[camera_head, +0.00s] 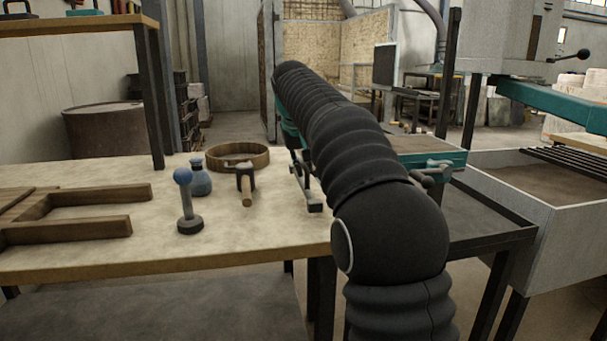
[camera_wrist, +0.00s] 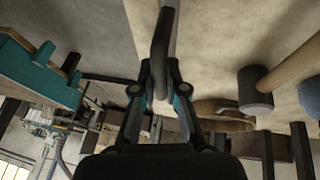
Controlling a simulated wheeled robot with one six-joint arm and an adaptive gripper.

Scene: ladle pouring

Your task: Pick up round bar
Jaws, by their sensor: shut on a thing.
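The round bar (camera_wrist: 161,38) is a dark, slim, slightly curved rod in the wrist view, running up from between my fingertips. My gripper (camera_wrist: 160,72) is shut on it; a finger shows on each side. In the head view my gripper (camera_head: 304,178) is low over the table's right end, partly hidden behind my black arm. A small grey piece at its tips is too small to tell apart from the fingers. I cannot tell whether the bar touches the table.
On the table (camera_head: 120,250) stand a mallet (camera_head: 246,183), a wooden ring (camera_head: 237,156), a blue flask (camera_head: 200,178), a blue-knobbed stand (camera_head: 188,205) and a wooden frame (camera_head: 75,210). A shelf post (camera_head: 149,95) rises at the back left. A teal-edged bench (camera_head: 430,158) stands right.

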